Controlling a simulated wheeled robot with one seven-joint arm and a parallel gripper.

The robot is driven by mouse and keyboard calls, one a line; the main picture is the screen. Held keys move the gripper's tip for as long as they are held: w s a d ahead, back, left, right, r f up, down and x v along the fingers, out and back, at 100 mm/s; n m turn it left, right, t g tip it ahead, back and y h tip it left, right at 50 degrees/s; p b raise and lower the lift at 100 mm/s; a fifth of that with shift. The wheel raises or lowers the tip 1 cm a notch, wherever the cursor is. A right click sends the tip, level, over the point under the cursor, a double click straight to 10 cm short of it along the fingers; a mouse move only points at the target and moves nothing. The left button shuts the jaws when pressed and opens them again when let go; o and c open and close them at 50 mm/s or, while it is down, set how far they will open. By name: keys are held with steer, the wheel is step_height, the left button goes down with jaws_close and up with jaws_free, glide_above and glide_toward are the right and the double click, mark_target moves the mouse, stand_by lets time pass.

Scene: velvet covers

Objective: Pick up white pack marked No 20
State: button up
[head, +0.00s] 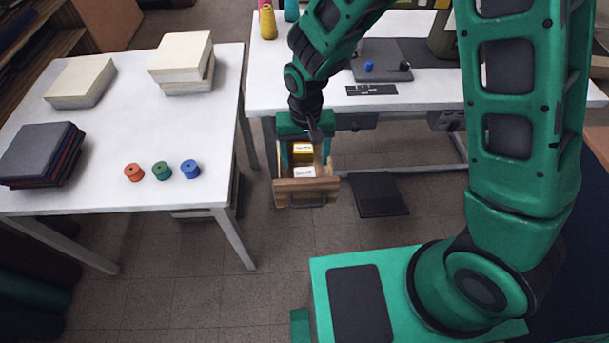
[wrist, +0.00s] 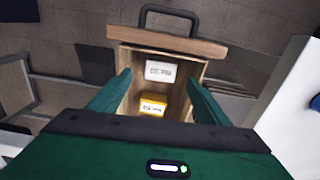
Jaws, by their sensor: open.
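A white pack (head: 304,172) lies in an open wooden drawer (head: 306,190), close to the drawer's front panel. It also shows in the wrist view (wrist: 160,71), its dark marking too small to read surely. A yellow pack (head: 303,152) lies behind it in the drawer and shows in the wrist view (wrist: 153,104) too. My gripper (head: 307,160) is over the drawer, open and empty. In the wrist view its green fingers (wrist: 157,86) stand wide apart, one on each side of the packs, touching neither.
The drawer hangs out below a white table (head: 430,95) with a sewing machine (head: 443,35) and a dark plate. A second white table (head: 110,130) on the left holds boxes, folded dark cloth and coloured spools. Floor shows between them.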

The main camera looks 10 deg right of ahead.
mark_target(304, 173)
steer(key=shift+w+a+f, duration=0.1)
steer(key=shift+f, duration=3.8)
steer(key=shift+c, duration=0.6)
steer(key=c, duration=1)
